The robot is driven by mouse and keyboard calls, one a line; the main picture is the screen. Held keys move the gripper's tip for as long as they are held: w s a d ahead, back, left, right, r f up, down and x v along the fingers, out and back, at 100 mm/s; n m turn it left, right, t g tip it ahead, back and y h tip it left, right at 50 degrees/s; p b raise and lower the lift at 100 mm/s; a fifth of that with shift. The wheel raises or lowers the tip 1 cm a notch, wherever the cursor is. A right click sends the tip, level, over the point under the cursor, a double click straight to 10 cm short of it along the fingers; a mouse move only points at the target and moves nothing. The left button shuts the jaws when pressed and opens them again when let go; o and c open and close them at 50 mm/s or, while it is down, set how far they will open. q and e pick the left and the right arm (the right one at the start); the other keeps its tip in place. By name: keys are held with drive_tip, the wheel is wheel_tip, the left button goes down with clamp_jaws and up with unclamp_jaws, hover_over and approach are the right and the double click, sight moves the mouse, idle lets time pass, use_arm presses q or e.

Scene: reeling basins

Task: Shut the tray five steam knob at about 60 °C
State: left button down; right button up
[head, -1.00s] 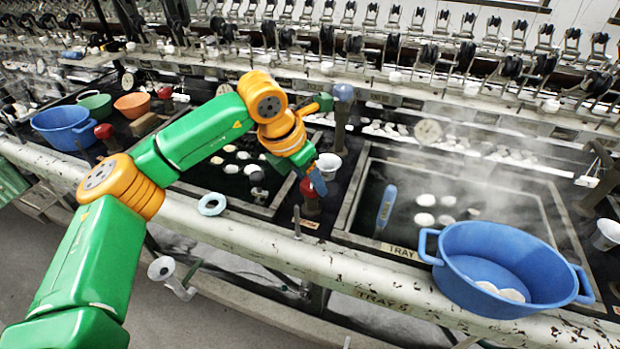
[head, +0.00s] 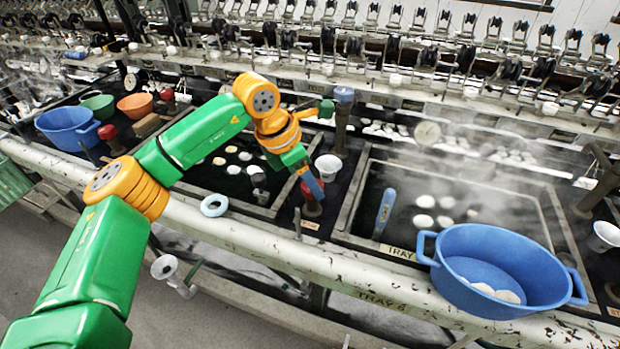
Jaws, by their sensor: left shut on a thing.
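The steam knob (head: 313,207) is red and stands on the dark strip between two sunken trays. My left gripper (head: 314,187) comes down on it from above, shut on it, and its fingers hide part of the red top. The steaming tray (head: 351,205) to the right has a label reading TRAY, its number hidden by the basin. A blue thermometer-like float (head: 385,208) stands in its water. A round dial (head: 428,132) shows behind the tray, too small and hazy to read. My right gripper is not in view.
A large blue basin (head: 455,285) holding pale cocoons sits at the tray's front right. A blue-topped post (head: 343,110) and a white cup (head: 327,167) stand close behind the gripper. A pale blue ring (head: 214,205) lies on the front rail (head: 250,238).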

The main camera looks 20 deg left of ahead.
use_arm(q)
drive_tip(key=shift+c, duration=1.1)
unclamp_jaws()
drive_tip(key=v, duration=0.7)
drive_tip(key=shift+b, duration=0.35)
